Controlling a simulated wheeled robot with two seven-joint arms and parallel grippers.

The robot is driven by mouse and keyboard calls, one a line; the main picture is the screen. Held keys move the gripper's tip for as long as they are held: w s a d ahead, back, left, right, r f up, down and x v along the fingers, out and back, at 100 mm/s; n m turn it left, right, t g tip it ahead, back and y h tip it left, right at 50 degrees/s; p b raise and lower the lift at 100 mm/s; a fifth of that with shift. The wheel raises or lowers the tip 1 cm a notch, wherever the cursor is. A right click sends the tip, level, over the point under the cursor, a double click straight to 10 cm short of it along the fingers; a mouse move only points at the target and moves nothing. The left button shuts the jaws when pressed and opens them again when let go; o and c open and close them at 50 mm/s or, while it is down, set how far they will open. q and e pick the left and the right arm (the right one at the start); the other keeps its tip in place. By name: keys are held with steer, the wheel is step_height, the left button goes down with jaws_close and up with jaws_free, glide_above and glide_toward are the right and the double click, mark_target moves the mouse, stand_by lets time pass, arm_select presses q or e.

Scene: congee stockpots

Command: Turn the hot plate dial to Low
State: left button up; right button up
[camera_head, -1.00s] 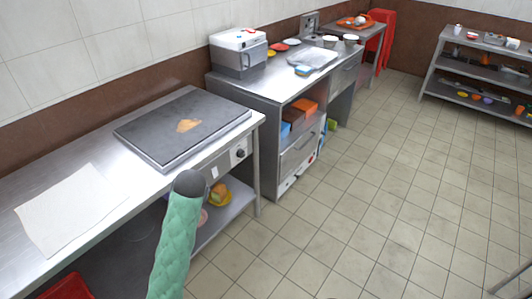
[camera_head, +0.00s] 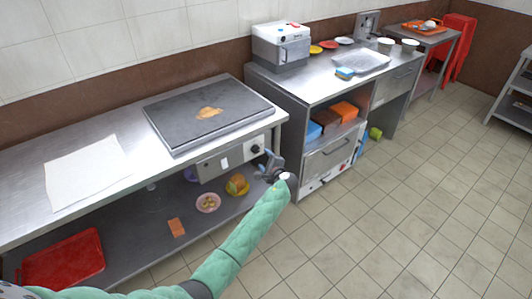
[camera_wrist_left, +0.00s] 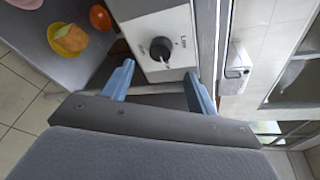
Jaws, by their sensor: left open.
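The hot plate (camera_head: 165,128), a dark griddle slab with an orange-brown patch on top, lies on the left steel counter. Its dial (camera_head: 255,149) is a black knob on the pale front panel. In the left wrist view the dial (camera_wrist_left: 160,50) shows a light pointer mark, and "Low" is printed to its right. My left gripper (camera_head: 270,165) is open in front of the panel, at its right end. In the left wrist view the blue fingers of the left gripper (camera_wrist_left: 157,78) stand apart on either side of the dial's line, short of it and empty. My right gripper is not in view.
A shelf (camera_head: 140,235) under the counter holds a red tray (camera_head: 62,262), a bowl (camera_head: 208,202) and a yellow-orange item (camera_head: 237,184). A second steel counter (camera_head: 300,85) with a white-topped appliance (camera_head: 281,46) stands to the right.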

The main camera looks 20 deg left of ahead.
mark_target(257, 151)
arm_select(q)
steer(key=shift+m, duration=0.4)
steer(key=shift+p+x, duration=0.75)
steer(key=shift+x, duration=3.2)
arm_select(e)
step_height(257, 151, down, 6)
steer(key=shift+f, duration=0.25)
arm_select(q)
steer(key=shift+w+d, duration=0.1)
steer(key=shift+d, duration=0.05)
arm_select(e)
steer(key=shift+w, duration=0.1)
arm_select(q)
steer(key=c, duration=1)
